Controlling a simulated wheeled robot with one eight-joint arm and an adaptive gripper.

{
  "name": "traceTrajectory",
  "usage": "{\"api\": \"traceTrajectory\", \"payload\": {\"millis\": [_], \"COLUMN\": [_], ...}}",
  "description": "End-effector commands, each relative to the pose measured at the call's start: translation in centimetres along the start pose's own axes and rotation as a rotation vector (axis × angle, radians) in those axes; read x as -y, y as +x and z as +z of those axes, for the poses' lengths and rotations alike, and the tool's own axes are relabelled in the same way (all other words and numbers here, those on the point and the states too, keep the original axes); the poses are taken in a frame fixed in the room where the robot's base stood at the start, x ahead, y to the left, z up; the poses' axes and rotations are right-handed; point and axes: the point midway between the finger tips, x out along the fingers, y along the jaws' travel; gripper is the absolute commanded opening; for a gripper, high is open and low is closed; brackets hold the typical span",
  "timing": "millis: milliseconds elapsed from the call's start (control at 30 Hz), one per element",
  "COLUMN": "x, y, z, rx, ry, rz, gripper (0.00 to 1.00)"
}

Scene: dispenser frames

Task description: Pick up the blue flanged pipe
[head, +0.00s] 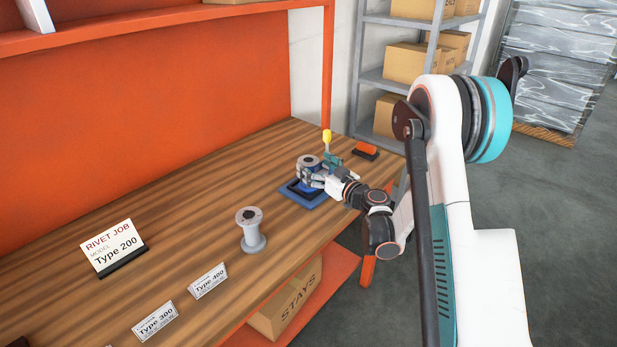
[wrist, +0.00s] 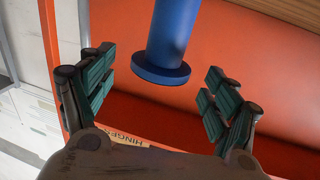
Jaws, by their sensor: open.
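The blue flanged pipe (wrist: 175,35) shows in the wrist view between my two open fingers, with a wide round flange toward the palm. Clear gaps separate it from the pads on both sides. My gripper (wrist: 158,88) is open and empty.
A grey flanged pipe (head: 250,230) stands on the wooden bench (head: 190,225) to the left. A yellow-topped item (head: 326,140) and an orange-and-black block (head: 365,150) are behind my gripper. Signs (head: 113,247) stand at the left. An orange back panel (head: 140,100) bounds the bench.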

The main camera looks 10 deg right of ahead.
Motion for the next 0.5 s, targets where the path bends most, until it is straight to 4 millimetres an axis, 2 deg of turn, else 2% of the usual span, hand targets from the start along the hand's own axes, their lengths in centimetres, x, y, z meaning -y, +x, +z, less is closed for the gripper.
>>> {"api": "traceTrajectory", "payload": {"millis": [100,200,500], "x": [0.1,0.1,0.1], "y": [1.9,2.9,3.4], "z": [0.1,0.0,-0.2], "rx": [0.0,0.0,0.0], "ry": [0.0,0.0,0.0], "rz": [-0.003,-0.001,-0.001], "gripper": [0.81,0.81,0.81]}}
